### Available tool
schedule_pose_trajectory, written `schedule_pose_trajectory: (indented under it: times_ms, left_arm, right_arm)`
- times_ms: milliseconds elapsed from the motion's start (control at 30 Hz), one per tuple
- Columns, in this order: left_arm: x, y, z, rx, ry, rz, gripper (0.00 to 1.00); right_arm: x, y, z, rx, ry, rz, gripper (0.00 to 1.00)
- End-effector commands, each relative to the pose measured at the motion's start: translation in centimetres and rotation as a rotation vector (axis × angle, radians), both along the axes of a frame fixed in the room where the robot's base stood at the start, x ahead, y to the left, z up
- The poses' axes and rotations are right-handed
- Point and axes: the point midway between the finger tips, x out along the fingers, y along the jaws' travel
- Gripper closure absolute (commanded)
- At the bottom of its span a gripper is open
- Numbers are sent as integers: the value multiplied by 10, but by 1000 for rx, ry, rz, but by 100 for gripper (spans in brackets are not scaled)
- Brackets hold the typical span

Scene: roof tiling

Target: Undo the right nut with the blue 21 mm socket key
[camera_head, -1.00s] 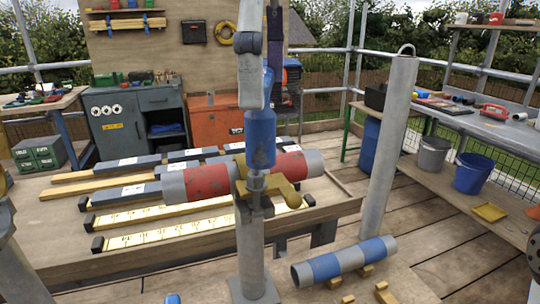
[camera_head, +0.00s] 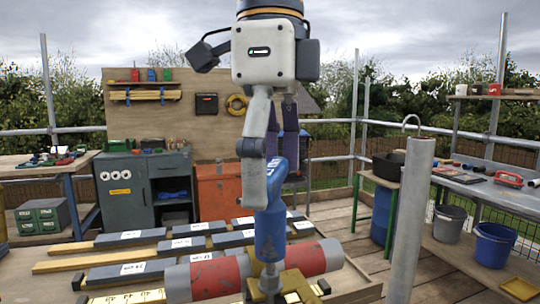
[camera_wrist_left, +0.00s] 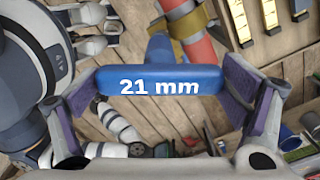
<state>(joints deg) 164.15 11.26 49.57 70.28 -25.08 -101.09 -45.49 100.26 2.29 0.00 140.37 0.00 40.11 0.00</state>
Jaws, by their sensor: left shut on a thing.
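My left gripper (camera_head: 272,172) comes down from above and is shut on the blue 21 mm socket key (camera_head: 270,236). In the left wrist view, the key's blue handle (camera_wrist_left: 160,81) lies across between the two purple finger pads, its "21 mm" label facing the camera. The key hangs down, leaning slightly, with its lower end at the brass clamp (camera_head: 292,283). The clamp sits at the red-and-grey pipe (camera_head: 222,276). The nut is hidden around the key's lower end, and I cannot tell whether the socket is seated on it. My right gripper is not in view.
A grey upright post (camera_head: 410,225) with a hook on top stands right of the clamp. Dark and yellow battens lie on the bench behind the pipe. A grey cabinet (camera_head: 127,196) and an orange chest (camera_head: 217,194) stand further back. Blue bucket (camera_head: 495,246) at right.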

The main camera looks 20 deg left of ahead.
Motion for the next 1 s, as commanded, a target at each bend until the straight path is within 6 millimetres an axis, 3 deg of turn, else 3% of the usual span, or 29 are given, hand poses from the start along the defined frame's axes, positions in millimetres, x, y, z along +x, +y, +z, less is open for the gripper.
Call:
schedule_pose_trajectory:
  times_ms: [800, 1000]
  left_arm:
    - [0, 0, -38, -2, 0, 0, 48]
    - [0, 0, -36, -1, -4, 381, 48]
  right_arm:
    - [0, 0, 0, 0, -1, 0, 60]
    - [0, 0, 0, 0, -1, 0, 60]
